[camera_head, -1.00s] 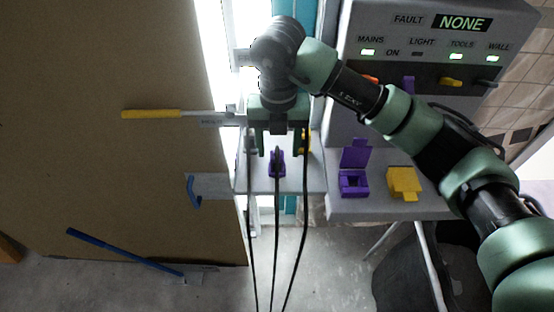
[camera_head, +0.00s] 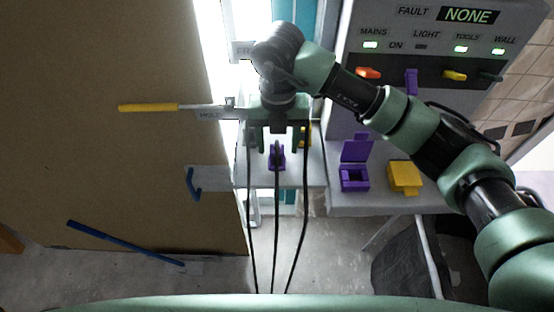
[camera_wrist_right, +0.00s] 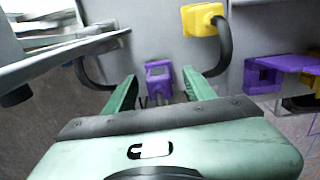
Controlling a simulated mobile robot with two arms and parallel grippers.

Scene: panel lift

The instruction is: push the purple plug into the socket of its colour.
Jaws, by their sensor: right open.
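The purple plug (camera_head: 277,157) stands on the grey shelf below my right gripper (camera_head: 279,144), with a black cable hanging from it. In the right wrist view the purple plug (camera_wrist_right: 158,76) shows between and just beyond the fingers of the open right gripper (camera_wrist_right: 160,92). I see no grip on it. The purple socket (camera_head: 354,180) is on the grey ledge to the right, with its lid (camera_head: 356,150) raised. Part of it shows at the right of the wrist view (camera_wrist_right: 263,76). My left gripper is not in view.
A yellow plug (camera_wrist_right: 202,18) stands beside the purple one. A shut yellow socket (camera_head: 404,176) is right of the purple socket. The panel (camera_head: 345,95) with levers and lights rises behind. A brown board (camera_head: 120,170) with a yellow-handled bar (camera_head: 148,107) fills the left.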

